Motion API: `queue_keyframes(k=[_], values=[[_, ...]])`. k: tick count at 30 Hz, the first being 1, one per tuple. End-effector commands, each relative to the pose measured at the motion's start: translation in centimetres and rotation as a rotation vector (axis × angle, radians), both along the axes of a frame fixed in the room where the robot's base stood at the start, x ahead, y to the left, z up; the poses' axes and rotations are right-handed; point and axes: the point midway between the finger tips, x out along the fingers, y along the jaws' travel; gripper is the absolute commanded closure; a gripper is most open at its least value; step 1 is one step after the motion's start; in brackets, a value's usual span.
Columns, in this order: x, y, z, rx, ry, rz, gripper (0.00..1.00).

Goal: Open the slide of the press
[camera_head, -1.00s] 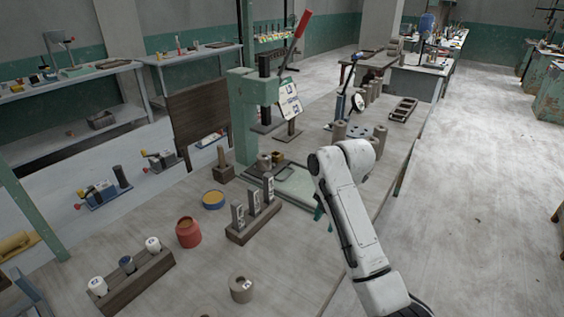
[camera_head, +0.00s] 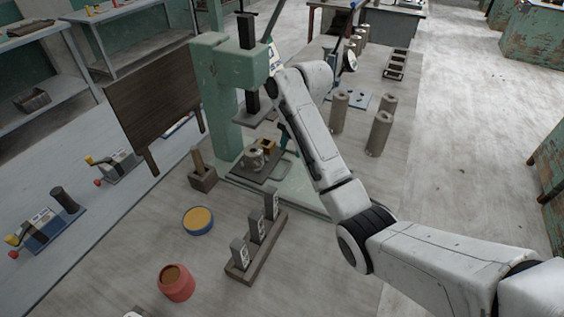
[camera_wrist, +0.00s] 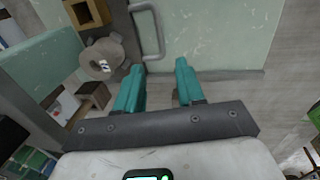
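The green press (camera_head: 222,95) stands left of my arm, with its dark ram (camera_head: 252,92) raised above the slide. The slide (camera_head: 243,168) is a dark plate low on the press, carrying a brass-coloured square block (camera_wrist: 88,13) and a grey clay ring (camera_wrist: 102,58). Its metal loop handle (camera_wrist: 149,32) shows at the top centre of the wrist view, ahead of my fingertips and apart from them. My gripper (camera_wrist: 158,76) is open, with two teal fingers and nothing between them. In the head view my arm hides most of the gripper.
A rack of upright grey blocks (camera_head: 238,274), a yellow-topped blue tin (camera_head: 198,220) and a red pot (camera_head: 176,283) stand in front of the press. Grey-brown cylinders (camera_head: 379,133) stand beyond my arm. A dark board (camera_head: 150,100) stands left of the press.

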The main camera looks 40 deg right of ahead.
Motion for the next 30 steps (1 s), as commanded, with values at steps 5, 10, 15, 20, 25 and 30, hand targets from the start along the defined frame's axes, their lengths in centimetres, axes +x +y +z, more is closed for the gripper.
queue_keyframes(k=[5,10,15,20,25,30], values=[[0.4,0.3,-3.0,0.003,0.005,0.002,0.62],[0.9,0.5,-6.1,0.001,0.005,0.001,0.62],[1.3,0.6,-8.4,0.001,0.004,-0.001,0.62],[1.5,0.6,-9.4,0.001,0.001,0.0,0.62],[1.6,0.7,-9.7,0.0,0.0,0.0,0.62],[1.6,0.7,-9.7,0.0,0.0,0.0,0.64]])
